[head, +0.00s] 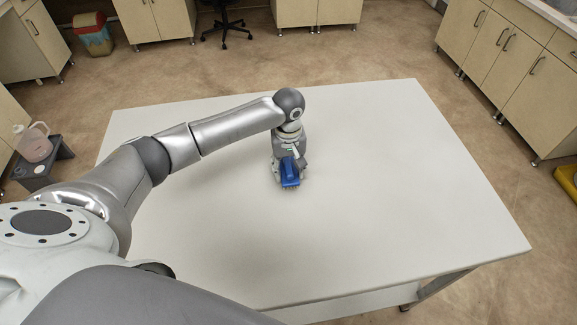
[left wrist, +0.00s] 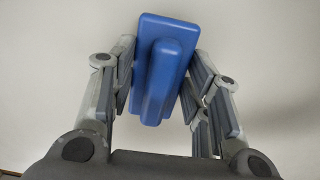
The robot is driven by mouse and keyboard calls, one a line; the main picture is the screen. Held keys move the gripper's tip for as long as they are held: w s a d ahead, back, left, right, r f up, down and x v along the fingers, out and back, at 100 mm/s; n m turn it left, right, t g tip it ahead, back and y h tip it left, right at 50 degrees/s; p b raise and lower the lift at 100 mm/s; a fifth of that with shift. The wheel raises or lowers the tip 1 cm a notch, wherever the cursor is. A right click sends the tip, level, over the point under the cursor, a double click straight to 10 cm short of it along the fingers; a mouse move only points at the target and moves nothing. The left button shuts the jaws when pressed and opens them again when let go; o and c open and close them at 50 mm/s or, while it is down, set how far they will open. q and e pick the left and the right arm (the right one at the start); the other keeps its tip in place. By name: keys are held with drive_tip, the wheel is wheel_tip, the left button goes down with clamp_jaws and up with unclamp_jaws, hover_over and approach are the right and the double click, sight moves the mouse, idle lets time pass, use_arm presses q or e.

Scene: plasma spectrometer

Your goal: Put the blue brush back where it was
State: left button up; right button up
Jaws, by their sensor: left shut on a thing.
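The blue brush (head: 290,172) is at the middle of the white table (head: 400,190) in the head view. It also shows between the fingers in the left wrist view (left wrist: 165,65), with its narrower raised part facing the camera. My left gripper (head: 285,172) points down at the table and is shut on the brush. In the left wrist view the two fingers (left wrist: 163,95) press on opposite sides of it. Whether the brush touches the tabletop or hangs just above it I cannot tell. My right gripper is not in view.
The rest of the tabletop is bare on all sides of the brush. A small dark stool (head: 45,170) with a pinkish jug (head: 33,143) stands left of the table. Cabinets (head: 510,45) and an office chair (head: 228,28) stand beyond it. A yellow object (head: 568,180) lies on the floor at the right.

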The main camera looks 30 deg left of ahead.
use_arm(q)
drive_tip(key=o, duration=0.9)
drive_tip(key=shift+f, duration=0.15)
drive_tip(key=shift+c, duration=0.2)
drive_tip(key=o, duration=0.4)
